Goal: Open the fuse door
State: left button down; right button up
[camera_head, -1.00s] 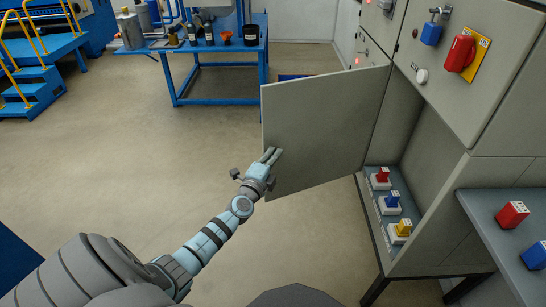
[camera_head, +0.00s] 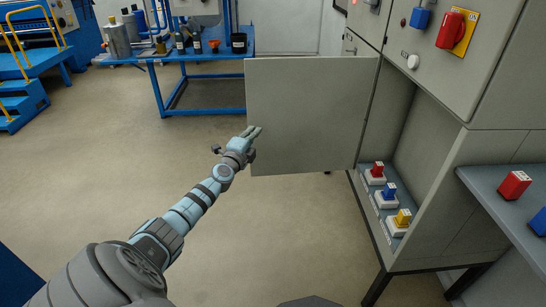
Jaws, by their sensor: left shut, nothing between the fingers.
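The fuse door (camera_head: 312,115) is a flat grey panel standing wide open, swung out to the left from the cabinet. Inside the open compartment, a red fuse (camera_head: 376,171), a blue fuse (camera_head: 388,192) and a yellow fuse (camera_head: 401,219) stand in a row on white bases. My left gripper (camera_head: 254,133) is shut and empty. Its fingertips are at the door's left edge, on the side facing me; I cannot tell whether they touch it. My right gripper is not in view.
The grey cabinet (camera_head: 490,90) fills the right side, with a red rotary switch (camera_head: 452,30) and a blue padlock (camera_head: 420,18). A side shelf (camera_head: 497,194) holds a red block (camera_head: 515,185) and a blue block (camera_head: 538,222). A blue workbench (camera_head: 205,57) stands behind. Floor at left is clear.

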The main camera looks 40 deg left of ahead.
pick_arm(q)
jog(key=shift+w+d+f, duration=0.3)
jog(key=shift+w+d, duration=0.05)
jog(key=shift+w, duration=0.3)
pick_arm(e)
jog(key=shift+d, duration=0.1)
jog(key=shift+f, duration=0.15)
